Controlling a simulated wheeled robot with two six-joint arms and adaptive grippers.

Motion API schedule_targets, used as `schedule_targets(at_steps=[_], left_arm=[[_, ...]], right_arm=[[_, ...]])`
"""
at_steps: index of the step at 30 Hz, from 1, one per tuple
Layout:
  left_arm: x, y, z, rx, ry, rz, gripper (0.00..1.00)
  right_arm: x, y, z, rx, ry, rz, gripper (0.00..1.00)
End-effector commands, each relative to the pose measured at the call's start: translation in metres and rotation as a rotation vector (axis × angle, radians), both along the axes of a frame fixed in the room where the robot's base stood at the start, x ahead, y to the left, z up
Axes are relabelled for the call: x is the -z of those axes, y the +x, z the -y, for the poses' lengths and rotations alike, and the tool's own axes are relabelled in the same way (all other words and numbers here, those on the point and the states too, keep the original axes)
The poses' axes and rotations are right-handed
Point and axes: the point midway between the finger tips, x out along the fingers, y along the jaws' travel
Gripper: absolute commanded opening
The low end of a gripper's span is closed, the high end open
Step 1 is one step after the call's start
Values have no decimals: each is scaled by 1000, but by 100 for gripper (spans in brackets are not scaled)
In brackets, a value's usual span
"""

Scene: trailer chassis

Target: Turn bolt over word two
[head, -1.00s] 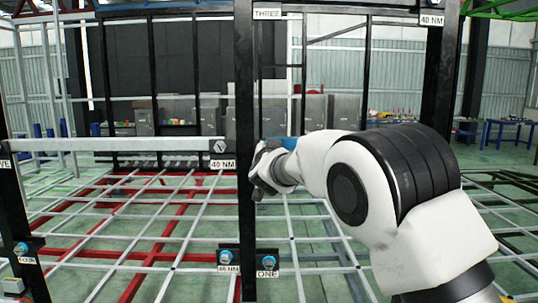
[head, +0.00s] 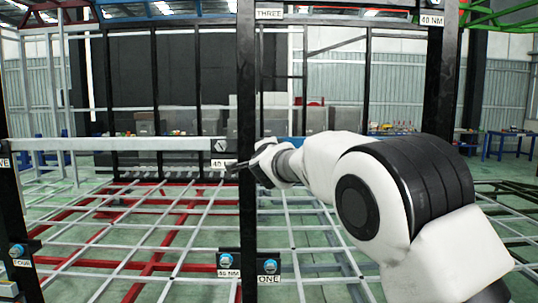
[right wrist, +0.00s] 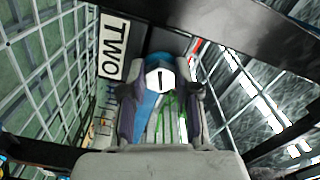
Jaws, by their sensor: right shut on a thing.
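My right gripper (head: 252,166) is beside the black centre post in the head view, with its tip pointing left across it. In the right wrist view my right gripper (right wrist: 159,115) has its two fingers on either side of a blue bolt (right wrist: 153,102) with a white face and a black mark. It is shut on this bolt. The word TWO label (right wrist: 113,47) shows sideways just left of the bolt. The bolt and this label cannot be made out in the head view. My left gripper is in neither view.
The black centre post (head: 246,90) carries the THREE label (head: 269,13). Low on it are two blue bolts (head: 226,261) (head: 270,266), the right one by a ONE label. A grey crossbar (head: 110,144) runs left. Red and grey frame bars lie behind.

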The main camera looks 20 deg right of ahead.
Motion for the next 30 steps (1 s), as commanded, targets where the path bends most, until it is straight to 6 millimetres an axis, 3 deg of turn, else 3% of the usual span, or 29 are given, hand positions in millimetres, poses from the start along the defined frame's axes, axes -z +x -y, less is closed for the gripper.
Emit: schedule_targets(at_steps=[1,30], left_arm=[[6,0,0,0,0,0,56],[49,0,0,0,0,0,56]], right_arm=[[8,0,0,0,42,4,0],[10,1,0,5,926,254,0]])
